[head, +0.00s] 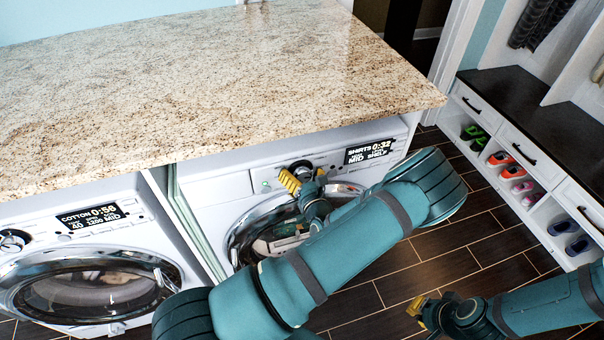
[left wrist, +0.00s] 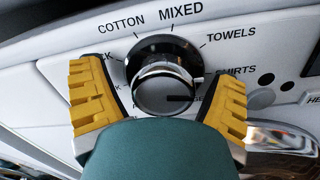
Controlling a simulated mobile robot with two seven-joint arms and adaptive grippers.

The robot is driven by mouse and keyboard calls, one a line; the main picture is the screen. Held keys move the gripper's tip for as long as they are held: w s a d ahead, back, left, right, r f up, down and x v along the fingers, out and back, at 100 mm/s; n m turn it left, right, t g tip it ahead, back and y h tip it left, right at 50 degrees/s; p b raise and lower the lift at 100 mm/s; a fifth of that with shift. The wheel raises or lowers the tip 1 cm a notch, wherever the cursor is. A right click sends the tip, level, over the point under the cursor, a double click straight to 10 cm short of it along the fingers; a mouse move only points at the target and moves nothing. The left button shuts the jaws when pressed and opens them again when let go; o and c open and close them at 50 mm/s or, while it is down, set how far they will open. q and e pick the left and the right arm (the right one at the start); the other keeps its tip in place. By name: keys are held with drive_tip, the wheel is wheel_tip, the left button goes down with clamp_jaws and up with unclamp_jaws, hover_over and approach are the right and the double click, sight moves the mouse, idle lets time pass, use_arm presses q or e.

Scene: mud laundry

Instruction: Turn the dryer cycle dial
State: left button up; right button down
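The dryer (head: 262,176) is the right-hand machine under the granite counter; its display (head: 369,152) reads SHIRTS 0:32. Its cycle dial (head: 302,167) is partly hidden behind my left gripper (head: 301,182). In the left wrist view the dial (left wrist: 164,75) is a round chrome knob with a black ring, ringed by labels including COTTON, MIXED, TOWELS and SHIRTS. A dark mark on it points right. My left gripper (left wrist: 160,98) is open, its yellow fingers on either side of the dial; contact is unclear. My right gripper (head: 418,308) is low over the floor, apart from the dryer.
The granite counter (head: 190,80) overhangs both machines just above the dial. A washer (head: 100,225) with a COTTON display stands at left. The dryer's round door (head: 243,240) is below the dial. A shoe bench (head: 520,110) stands at right, with wooden floor (head: 440,255) between.

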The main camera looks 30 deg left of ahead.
use_arm(q)
drive_tip(key=shift+d, duration=0.1)
drive_tip(key=shift+s+d+f, duration=0.1)
drive_tip(key=shift+s+d, duration=0.1)
drive_tip(key=shift+d, duration=0.25)
drive_tip(key=v, duration=1.1)
drive_tip(key=shift+s+a, duration=0.1)
